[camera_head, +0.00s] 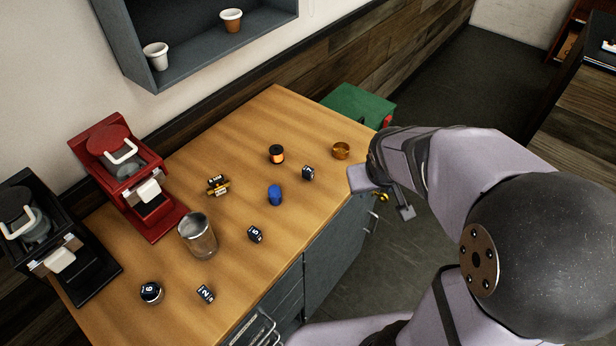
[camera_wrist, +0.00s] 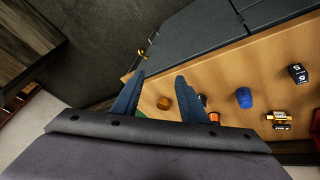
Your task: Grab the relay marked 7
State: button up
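No 7 is clearly readable in either view. A small black relay (camera_head: 308,173) lies on the right part of the wooden counter, its mark too small to read; it also shows in the wrist view (camera_wrist: 203,99), partly behind my right finger. Other black relays carry marks that look like 5 (camera_head: 255,235), 2 (camera_head: 205,294) and, on a round one, 6 (camera_head: 151,291). The relay that looks marked 5 also shows in the wrist view (camera_wrist: 298,73). My gripper (camera_wrist: 160,76) is open and empty, beside the counter's right end.
A brass ring (camera_head: 341,151), an orange-and-black cylinder (camera_head: 277,154), a blue cylinder (camera_head: 275,195) and a yellow-and-black part (camera_head: 217,186) lie near the unreadable relay. Red (camera_head: 130,165) and black (camera_head: 45,235) brewers line the wall side.

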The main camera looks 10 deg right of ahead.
aim_at(298, 172)
jog(key=w+d+n+t+y+b, duration=0.15)
jog(key=w+t, duration=0.35)
jog(key=w, duration=0.7)
jog(key=w+a+n+t+y+b, duration=0.2)
jog(key=w+a+n+t+y, duration=0.15)
jog(key=w+a+y, duration=0.2)
jog(key=s+a+n+g+y+b, duration=0.2)
jog(key=a+n+y, duration=0.2)
jog(key=a+y, duration=0.3)
jog(key=shift+h, duration=0.3)
notch_tip(298, 172, down, 14)
jog(key=shift+d, duration=0.15)
jog(key=shift+r+p+x, duration=0.2)
jog(key=shift+p+x, duration=0.75)
jog(key=shift+x, duration=0.55)
jog(key=shift+r+p+x, duration=0.15)
jog(key=shift+p+x, duration=0.8)
jog(key=shift+x, duration=0.55)
jog(key=shift+w+a+f, duration=0.2)
jog(key=shift+w+a, duration=0.25)
jog(key=shift+w, duration=0.1)
grip_shut()
